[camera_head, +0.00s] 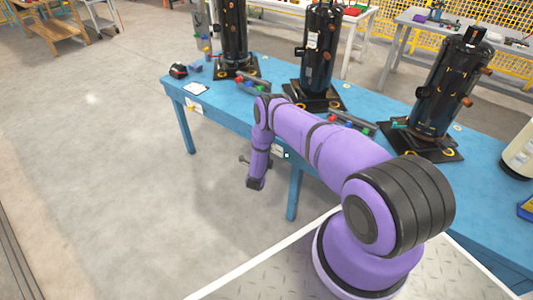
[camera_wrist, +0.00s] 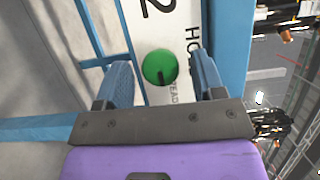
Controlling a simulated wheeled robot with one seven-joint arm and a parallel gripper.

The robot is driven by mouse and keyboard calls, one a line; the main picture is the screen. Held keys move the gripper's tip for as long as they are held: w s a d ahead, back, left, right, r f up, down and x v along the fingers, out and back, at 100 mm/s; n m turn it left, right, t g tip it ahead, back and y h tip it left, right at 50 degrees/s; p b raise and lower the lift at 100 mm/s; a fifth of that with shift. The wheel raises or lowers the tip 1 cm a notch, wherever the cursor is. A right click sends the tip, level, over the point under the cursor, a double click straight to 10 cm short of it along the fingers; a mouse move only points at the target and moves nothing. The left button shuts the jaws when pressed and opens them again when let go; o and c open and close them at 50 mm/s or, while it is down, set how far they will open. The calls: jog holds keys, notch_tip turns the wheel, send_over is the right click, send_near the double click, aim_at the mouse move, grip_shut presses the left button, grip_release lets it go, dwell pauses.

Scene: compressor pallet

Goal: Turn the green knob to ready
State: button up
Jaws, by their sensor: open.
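The round green knob (camera_wrist: 160,67) sits on a white panel (camera_wrist: 180,16) in the wrist view. A dark mark on the knob's face points down toward the partly hidden lettering "READ". My gripper (camera_wrist: 160,60) is open, with one blue finger on either side of the knob and visible gaps between. I cannot tell how far the fingertips are from the panel. In the head view the green knob (camera_head: 287,155) shows small on the front edge of the blue table, just right of my hanging wrist.
The blue table (camera_head: 385,178) carries several black compressors, such as the middle one (camera_head: 318,52), with small coloured parts between them. Panel lettering "HO" and "2" shows in the wrist view. The grey floor (camera_head: 90,150) left of the table is clear.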

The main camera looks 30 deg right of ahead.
jog(key=v, duration=1)
jog(key=shift+s+a, duration=0.1)
